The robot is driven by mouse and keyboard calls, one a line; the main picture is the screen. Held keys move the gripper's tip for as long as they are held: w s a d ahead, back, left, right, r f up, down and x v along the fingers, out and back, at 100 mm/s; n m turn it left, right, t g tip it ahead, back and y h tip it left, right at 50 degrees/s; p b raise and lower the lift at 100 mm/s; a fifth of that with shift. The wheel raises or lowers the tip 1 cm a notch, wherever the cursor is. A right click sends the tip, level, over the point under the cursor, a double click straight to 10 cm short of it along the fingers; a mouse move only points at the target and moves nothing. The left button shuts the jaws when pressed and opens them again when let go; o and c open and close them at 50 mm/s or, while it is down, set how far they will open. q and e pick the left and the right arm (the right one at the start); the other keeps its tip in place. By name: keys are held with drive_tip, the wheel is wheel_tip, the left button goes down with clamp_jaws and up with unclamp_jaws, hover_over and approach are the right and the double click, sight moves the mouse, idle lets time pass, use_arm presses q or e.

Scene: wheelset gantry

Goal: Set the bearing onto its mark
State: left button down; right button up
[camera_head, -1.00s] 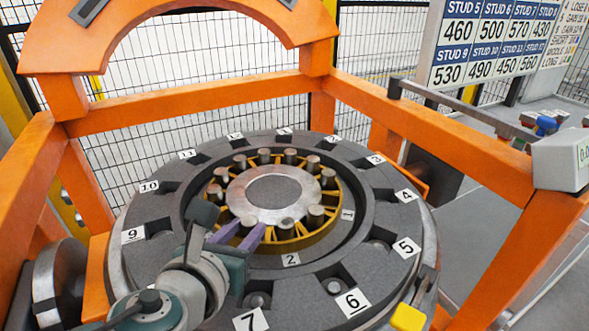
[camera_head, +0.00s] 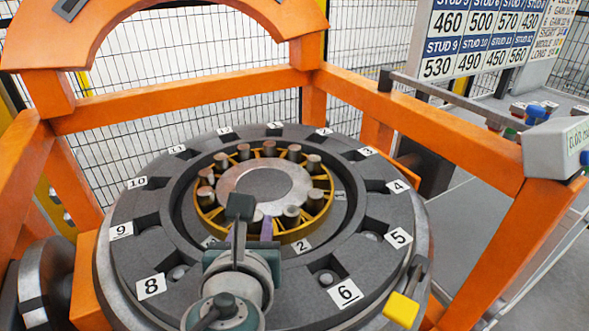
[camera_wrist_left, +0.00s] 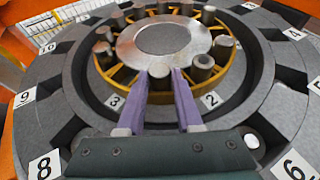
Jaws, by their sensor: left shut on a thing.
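The bearing is a yellow cage ring (camera_head: 306,229) with several steel rollers around a round grey hub face (camera_head: 262,184), set in the large dark round plate. It also shows in the left wrist view (camera_wrist_left: 123,74). My left gripper (camera_head: 252,222) is at the near side of the bearing, its purple fingers shut on one upright roller (camera_wrist_left: 159,72). Small white tags sit at the bearing's near edge: tag 2 (camera_wrist_left: 211,100) right of the fingers and tag 3 (camera_wrist_left: 114,102) left of them. I cannot tell which mark is meant. My right gripper is not in view.
The dark plate (camera_head: 143,205) carries numbered outer tags and pockets. Orange frame beams (camera_head: 185,100) stand around it, with an orange arch (camera_head: 150,35) behind. A yellow-ended lever (camera_head: 401,309) is at the front right. A grey display box (camera_head: 553,148) stands at the right.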

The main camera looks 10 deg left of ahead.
use_arm(q)
drive_tip(key=shift+d, duration=0.1)
drive_tip(key=c, duration=0.6)
unclamp_jaws()
drive_tip(key=shift+o, duration=0.2)
drive_tip(key=shift+s+r, duration=0.15)
drive_tip(key=shift+s, duration=0.1)
drive_tip(key=p+v, duration=0.2)
drive_tip(key=v, duration=0.7)
drive_tip(key=shift+s+r+p, duration=0.1)
drive_tip(key=shift+p, duration=0.25)
